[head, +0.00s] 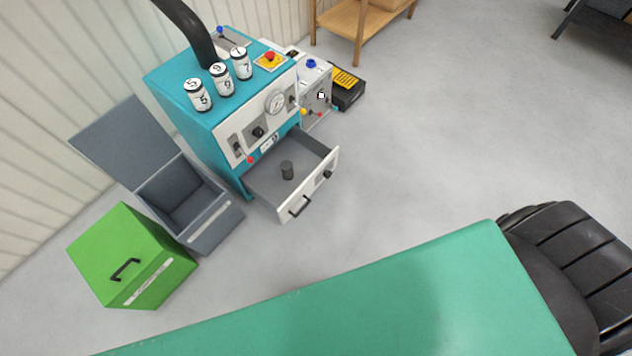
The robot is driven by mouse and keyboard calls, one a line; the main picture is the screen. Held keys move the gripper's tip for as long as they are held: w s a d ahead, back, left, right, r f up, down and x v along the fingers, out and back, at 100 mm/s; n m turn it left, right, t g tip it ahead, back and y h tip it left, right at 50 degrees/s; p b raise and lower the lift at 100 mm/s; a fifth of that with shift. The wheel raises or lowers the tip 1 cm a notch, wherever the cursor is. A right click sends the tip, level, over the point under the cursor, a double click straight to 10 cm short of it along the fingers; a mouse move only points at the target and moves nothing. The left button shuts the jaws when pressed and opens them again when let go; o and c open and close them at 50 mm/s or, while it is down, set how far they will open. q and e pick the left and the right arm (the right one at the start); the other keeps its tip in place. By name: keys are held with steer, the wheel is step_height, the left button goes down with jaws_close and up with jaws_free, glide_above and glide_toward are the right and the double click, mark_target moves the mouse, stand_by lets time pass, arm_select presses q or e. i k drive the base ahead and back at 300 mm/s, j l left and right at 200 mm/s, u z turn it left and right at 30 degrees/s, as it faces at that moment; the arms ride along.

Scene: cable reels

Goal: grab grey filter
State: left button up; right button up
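The drawer has a white front with a dark handle and is pulled out towards the lower right. Nothing covers the filter from above. Neither my left nor my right gripper shows in the head view.
Three numbered white canisters (222,79) stand on the machine. A grey bin (217,227) with its lid open and a green box (118,243) with a black handle stand left of the drawer. Grey floor (420,140) right of the drawer is clear.

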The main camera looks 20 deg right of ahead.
mark_target(286, 165)
steer(key=i+l, duration=0.1)
steer(key=l, duration=0.25)
steer(key=i+l, duration=0.15)
steer(key=l, duration=0.2)
steer(key=i+l+z, duration=0.1)
steer(key=l, duration=0.25)
steer(key=i+l, duration=0.15)
steer(key=l, duration=0.2)
steer(key=i+l, duration=0.15)
steer(key=i, duration=0.2)
steer(key=i+l, duration=0.15)
steer(key=i, duration=0.2)
steer(key=z, duration=0.05)
